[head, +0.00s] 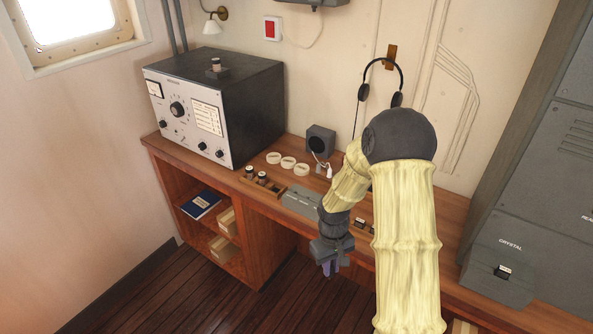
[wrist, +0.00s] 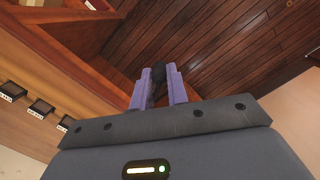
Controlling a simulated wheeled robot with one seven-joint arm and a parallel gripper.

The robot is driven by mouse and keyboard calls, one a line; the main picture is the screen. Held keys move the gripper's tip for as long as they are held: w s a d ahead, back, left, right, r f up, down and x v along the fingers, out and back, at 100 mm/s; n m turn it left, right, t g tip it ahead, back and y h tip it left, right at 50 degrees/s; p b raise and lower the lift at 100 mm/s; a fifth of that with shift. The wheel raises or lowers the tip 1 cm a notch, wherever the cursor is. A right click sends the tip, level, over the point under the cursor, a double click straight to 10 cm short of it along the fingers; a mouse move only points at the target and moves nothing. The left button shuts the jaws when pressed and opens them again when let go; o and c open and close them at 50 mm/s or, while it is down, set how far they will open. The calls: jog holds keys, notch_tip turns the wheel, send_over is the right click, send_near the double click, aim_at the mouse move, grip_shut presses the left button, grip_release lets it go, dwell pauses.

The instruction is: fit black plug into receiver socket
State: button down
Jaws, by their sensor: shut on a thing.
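My gripper (head: 330,268) hangs in front of the desk's front edge, over the dark floor, with its fingers pointing down. In the wrist view its purple fingers (wrist: 158,88) are closed around a small dark thing (wrist: 158,74), which looks like the black plug; its far end blends into the dark floor. In the head view the held thing is hidden or too small to make out. A large radio set (head: 185,118) with a pale dial front and black case stands on the desk's left end. I cannot make out the receiver socket for certain.
The wooden desk (head: 258,207) carries white rings (head: 288,162), a grey plate (head: 301,199) and a small black speaker (head: 320,140). Small black labelled pieces (wrist: 40,107) show at left in the wrist view. A grey crystal box (head: 497,265) stands right. Open floor lies before the desk.

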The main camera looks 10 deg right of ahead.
notch_tip(320, 180, down, 10)
jog(key=w+m, duration=0.2)
jog(key=m, duration=0.1)
jog(key=shift+f+m, duration=0.15)
jog(key=shift+m, duration=0.25)
